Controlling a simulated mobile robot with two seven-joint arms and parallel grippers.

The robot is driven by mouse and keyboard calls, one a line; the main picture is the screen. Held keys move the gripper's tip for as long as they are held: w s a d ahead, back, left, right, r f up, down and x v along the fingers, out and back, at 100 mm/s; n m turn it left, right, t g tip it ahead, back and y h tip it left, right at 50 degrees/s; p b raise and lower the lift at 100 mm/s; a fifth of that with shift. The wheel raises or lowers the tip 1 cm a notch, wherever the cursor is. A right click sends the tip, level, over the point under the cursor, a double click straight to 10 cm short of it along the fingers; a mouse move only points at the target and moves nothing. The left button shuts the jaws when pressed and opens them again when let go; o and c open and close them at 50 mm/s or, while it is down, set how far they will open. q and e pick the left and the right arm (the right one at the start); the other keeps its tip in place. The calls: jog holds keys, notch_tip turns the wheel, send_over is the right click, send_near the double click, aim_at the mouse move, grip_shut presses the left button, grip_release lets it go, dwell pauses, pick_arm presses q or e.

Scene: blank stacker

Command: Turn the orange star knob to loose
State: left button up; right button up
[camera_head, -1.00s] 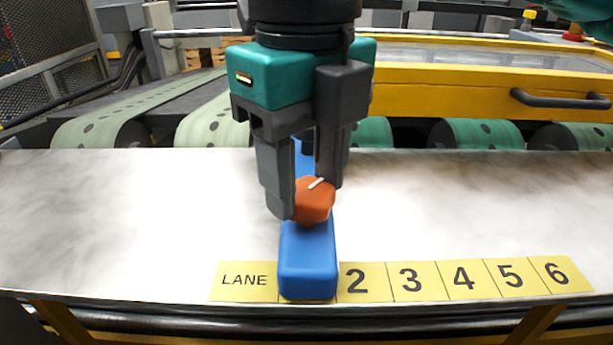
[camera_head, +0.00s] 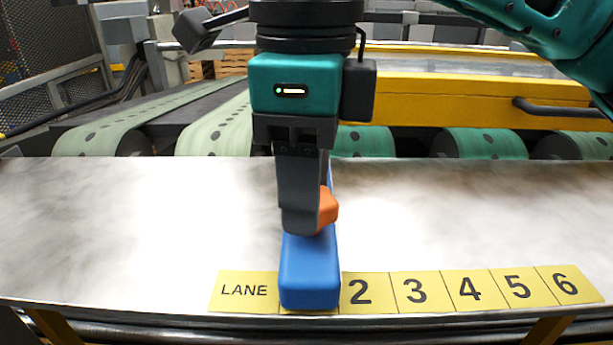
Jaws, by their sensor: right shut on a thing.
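The orange star knob (camera_head: 328,209) sits on top of a long blue block (camera_head: 309,272) on the metal table. Most of the knob is hidden behind a finger of my right gripper (camera_head: 308,212). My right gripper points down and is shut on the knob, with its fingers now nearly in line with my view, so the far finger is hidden. The knob's white pointer mark is not visible. My left gripper is not in view.
A yellow lane strip (camera_head: 415,291) runs along the table's front edge, with the blue block covering its first number. The table (camera_head: 130,225) is clear on both sides. Green-banded rollers (camera_head: 485,143) and a yellow beam (camera_head: 440,96) with a dark handle stand behind.

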dwell(0.5)
jog(key=o, duration=1.1)
jog(key=shift+c, duration=0.2)
notch_tip(320, 180, up, 13)
jog(key=p, duration=0.2)
jog(key=shift+p, duration=0.3)
